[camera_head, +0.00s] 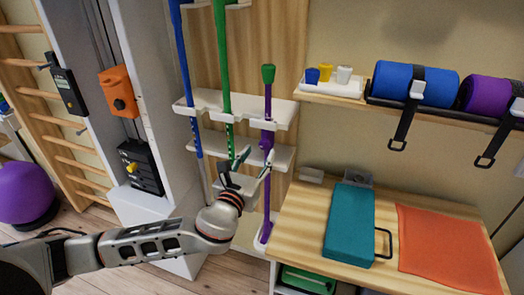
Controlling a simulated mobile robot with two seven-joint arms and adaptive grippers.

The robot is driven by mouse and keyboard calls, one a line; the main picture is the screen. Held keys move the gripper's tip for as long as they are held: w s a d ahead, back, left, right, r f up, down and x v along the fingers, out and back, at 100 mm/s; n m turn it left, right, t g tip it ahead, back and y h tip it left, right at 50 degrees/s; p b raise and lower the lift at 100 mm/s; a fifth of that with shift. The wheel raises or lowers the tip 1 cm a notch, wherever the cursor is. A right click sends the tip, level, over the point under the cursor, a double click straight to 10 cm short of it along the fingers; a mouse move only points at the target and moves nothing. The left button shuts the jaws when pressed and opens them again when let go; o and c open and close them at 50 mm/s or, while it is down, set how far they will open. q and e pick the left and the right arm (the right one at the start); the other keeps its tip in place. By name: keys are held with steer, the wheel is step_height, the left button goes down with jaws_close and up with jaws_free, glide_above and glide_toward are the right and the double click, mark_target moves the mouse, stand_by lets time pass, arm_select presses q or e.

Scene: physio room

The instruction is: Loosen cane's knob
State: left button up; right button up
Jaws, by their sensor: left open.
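A purple cane (267,110) with a green top stands upright in a white wall rack (280,113). A small purple knob (267,143) shows partway down its shaft. A green cane (223,70) and a blue cane (184,70) stand to its left in the same rack. My left gripper (254,159) is open, its fingers pointing up, just below the knob and in front of the lower shaft. I cannot tell whether a finger touches the cane. The gripper hides part of the lower rack shelf. My right gripper is not in view.
A wooden table (298,221) at right holds a teal block (350,223) and an orange mat (447,250). A wall shelf above carries small coloured cups, a blue roll (390,82) and a purple roll with hanging straps. A grey machine column stands left of the rack.

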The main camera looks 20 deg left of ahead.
mark_target(263, 147)
arm_select(q)
steer(key=shift+w+d, duration=0.1)
steer(key=shift+w, duration=1.45)
steer(key=shift+c, duration=0.4)
steer(key=c, duration=1)
steer(key=shift+c, duration=0.2)
